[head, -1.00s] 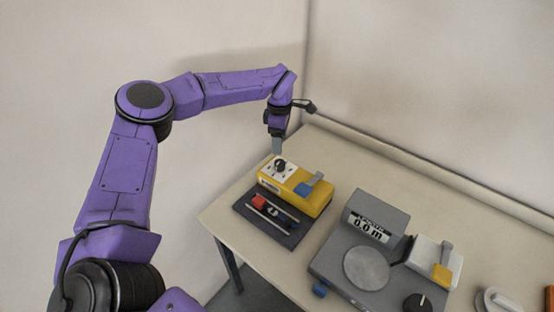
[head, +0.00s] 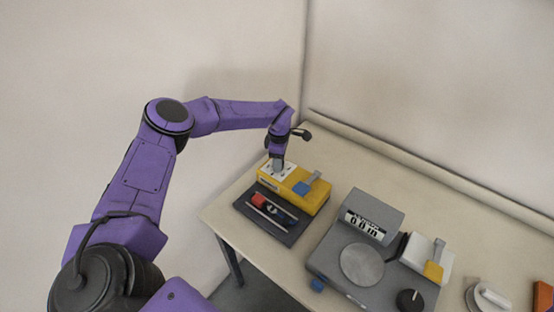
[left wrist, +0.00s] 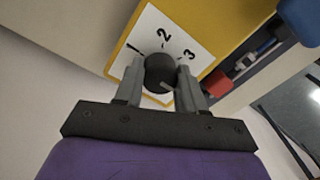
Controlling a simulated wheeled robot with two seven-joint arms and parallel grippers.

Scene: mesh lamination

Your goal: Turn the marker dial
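The marker dial is a black round knob (left wrist: 160,72) on a white plate (left wrist: 150,33) with the numbers 2 and 3 showing. The plate sits on top of the yellow marker box (head: 318,199) at the table's far left. My left gripper (head: 277,166) points down over the dial and hides the knob in the head view. In the left wrist view, the fingers of my left gripper (left wrist: 161,82) stand on either side of the knob, apart, with narrow gaps; firm contact does not show. My right gripper is not in view.
A dark tray (head: 285,237) with a red block (head: 258,200) and thin rods lies in front of the box. A blue block (head: 301,188) is on the box. A grey machine (head: 325,262) with a display reading 0.0 m stands to the right. The back of the table is clear.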

